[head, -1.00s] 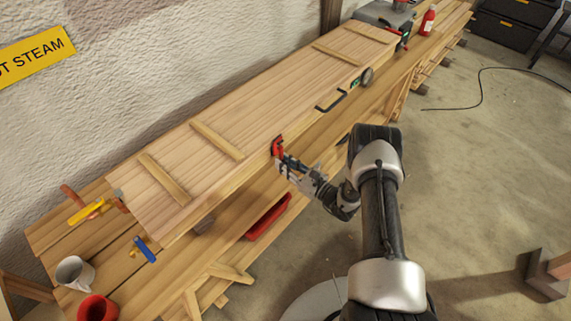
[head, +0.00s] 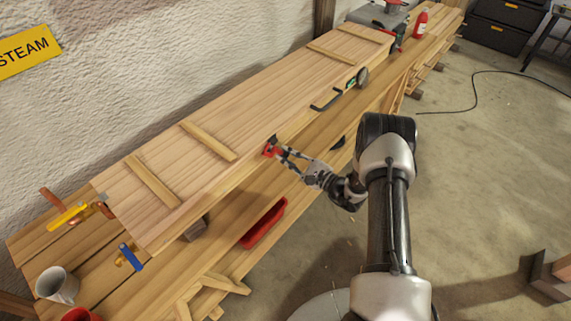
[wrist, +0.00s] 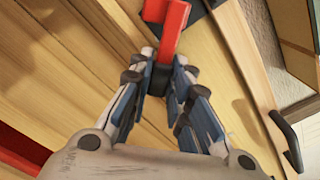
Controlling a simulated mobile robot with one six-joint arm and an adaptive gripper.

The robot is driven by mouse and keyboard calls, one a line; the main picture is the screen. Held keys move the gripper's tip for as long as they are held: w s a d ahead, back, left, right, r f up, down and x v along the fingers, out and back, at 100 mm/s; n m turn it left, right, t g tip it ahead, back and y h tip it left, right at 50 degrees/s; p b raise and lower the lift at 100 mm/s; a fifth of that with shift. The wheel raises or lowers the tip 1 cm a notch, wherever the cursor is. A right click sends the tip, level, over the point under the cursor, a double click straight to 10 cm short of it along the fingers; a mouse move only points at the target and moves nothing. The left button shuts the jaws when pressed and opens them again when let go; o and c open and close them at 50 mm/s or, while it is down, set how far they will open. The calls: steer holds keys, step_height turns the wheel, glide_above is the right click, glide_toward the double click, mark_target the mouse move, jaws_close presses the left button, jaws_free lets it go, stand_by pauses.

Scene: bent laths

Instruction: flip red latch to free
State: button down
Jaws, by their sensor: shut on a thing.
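The red latch (head: 270,151) is on the front edge of the long wooden box (head: 240,110), beside a dark plate (head: 271,141). It hangs outward and down from that plate. In the wrist view the latch (wrist: 166,30) rises at the top centre, in front of a dark plate. My gripper (head: 280,153) reaches it from the right in the head view. In the wrist view my gripper's fingers (wrist: 163,72) are closed together on the latch's lower end. The fingertips hide part of that end.
A red tray (head: 263,224) lies on the bench below. The floor at right is mostly clear.

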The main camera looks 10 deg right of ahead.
steer(key=n+b, duration=0.1)
steer(key=d+r+n, duration=0.1)
steer(key=n, duration=0.1)
steer(key=w+n+b, duration=0.1)
steer(key=shift+d+r+n+b, duration=0.15)
steer(key=shift+r+n+b, duration=0.15)
steer(key=shift+b, duration=0.05)
steer(key=shift+w+d+r+n+b, duration=0.15)
steer(key=shift+r+n+b, duration=0.4)
steer(key=shift+n, duration=0.35)
steer(key=shift+d+r+n+b, duration=0.1)
steer(key=shift+r+n+b, duration=0.45)
steer(key=shift+n, duration=0.35)
steer(key=c, duration=1.5)
jaws_free()
steer(key=v, duration=1.2)
